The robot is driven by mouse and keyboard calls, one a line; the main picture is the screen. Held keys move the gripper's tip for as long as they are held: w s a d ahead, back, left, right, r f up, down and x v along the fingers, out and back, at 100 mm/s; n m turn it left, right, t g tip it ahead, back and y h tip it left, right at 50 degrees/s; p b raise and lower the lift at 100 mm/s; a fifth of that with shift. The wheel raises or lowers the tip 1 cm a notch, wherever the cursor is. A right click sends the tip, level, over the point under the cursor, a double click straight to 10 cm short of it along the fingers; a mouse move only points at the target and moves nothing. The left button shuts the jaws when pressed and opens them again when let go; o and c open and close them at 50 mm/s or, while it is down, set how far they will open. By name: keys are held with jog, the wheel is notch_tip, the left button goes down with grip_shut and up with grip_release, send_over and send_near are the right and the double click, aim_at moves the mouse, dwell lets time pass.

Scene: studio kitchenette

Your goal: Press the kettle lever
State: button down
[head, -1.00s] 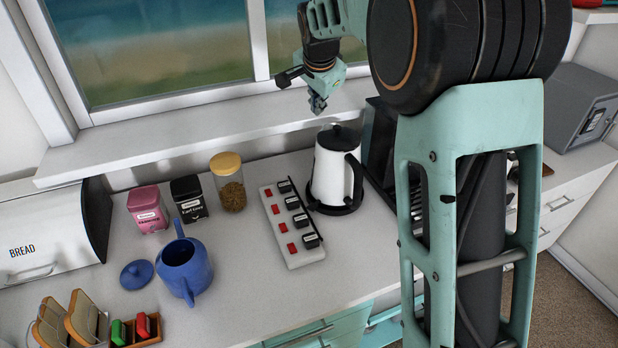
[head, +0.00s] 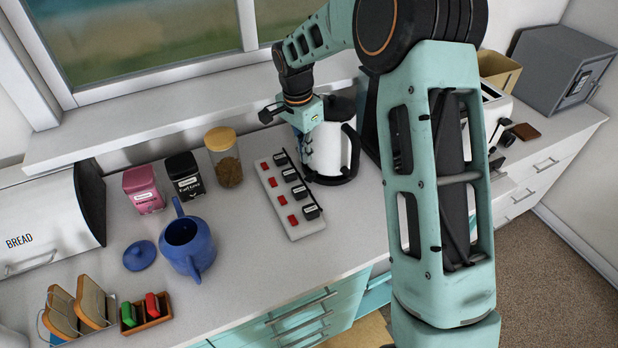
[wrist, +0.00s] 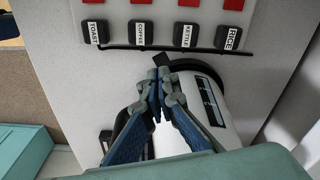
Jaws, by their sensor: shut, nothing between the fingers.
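The white kettle (head: 327,152) with a black handle and black base stands on the counter, right of the power strip. In the wrist view, the kettle's white body (wrist: 215,108) lies on its side of the picture behind my fingers. A small black tab that looks like the lever (wrist: 164,59) shows at the base, just beyond my fingertips. My gripper (head: 307,150) is shut and empty, pointing down in front of the kettle's left side. In the wrist view my gripper (wrist: 160,72) has its fingertips together close to the tab; I cannot tell whether they touch it.
The white power strip (head: 289,195) has red switches and plugs labelled toast, coffee, kettle and rice. A glass jar (head: 226,165), two tins, a blue teapot (head: 187,248) and a bread bin (head: 45,225) stand to the left.

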aim_at(308, 179)
jog(key=shift+f, duration=0.15)
jog(key=shift+w+d+f+b, duration=0.15)
jog(key=shift+f+b, duration=0.65)
jog(key=shift+f, duration=0.9)
jog(key=shift+w+d+f+b, duration=0.1)
jog(key=shift+f+b, duration=0.65)
jog(key=shift+f, duration=0.9)
